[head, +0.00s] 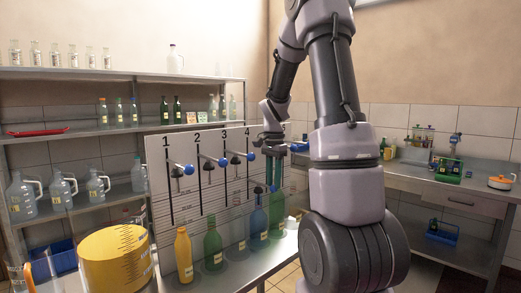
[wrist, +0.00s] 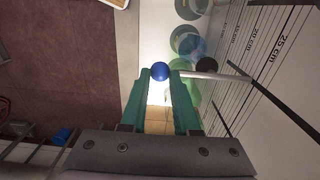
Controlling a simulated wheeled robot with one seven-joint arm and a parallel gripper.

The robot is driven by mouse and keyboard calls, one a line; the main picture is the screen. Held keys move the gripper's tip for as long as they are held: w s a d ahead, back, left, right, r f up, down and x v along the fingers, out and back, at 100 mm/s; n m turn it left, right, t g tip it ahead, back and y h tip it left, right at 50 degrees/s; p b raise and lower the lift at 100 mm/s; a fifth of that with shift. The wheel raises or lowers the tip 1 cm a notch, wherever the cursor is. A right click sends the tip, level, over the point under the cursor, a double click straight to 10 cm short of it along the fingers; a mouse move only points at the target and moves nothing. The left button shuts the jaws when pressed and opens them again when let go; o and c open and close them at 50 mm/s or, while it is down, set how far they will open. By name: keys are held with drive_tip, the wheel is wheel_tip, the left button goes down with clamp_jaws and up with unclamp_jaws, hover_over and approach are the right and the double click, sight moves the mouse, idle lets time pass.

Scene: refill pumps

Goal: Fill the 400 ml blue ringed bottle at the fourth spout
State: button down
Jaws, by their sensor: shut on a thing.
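The blue bottle (head: 258,222) stands upright on the bench before the numbered board, with a pale label; rings are too small to make out. From above it shows as a blue round shape in the wrist view (wrist: 191,47). My gripper (head: 273,183) points down beside the board's right end. Its teal fingers in the wrist view are shut on a blue ball knob (wrist: 160,72) at the end of a rod from the board. The bottle is not held.
The board (head: 157,150) carries other blue knobs (head: 188,169). A yellow bottle (head: 184,257), a green bottle (head: 213,245), a clear one and another green one (head: 277,215) stand close beside the blue bottle. A yellow measuring vessel (head: 113,258) is at front left.

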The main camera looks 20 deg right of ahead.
drive_tip(key=shift+f, duration=0.5)
idle(4.3)
wheel_tip(320, 180, up, 15)
drive_tip(key=shift+f, duration=0.15)
idle(1.0)
drive_tip(key=c, duration=1.1)
unclamp_jaws()
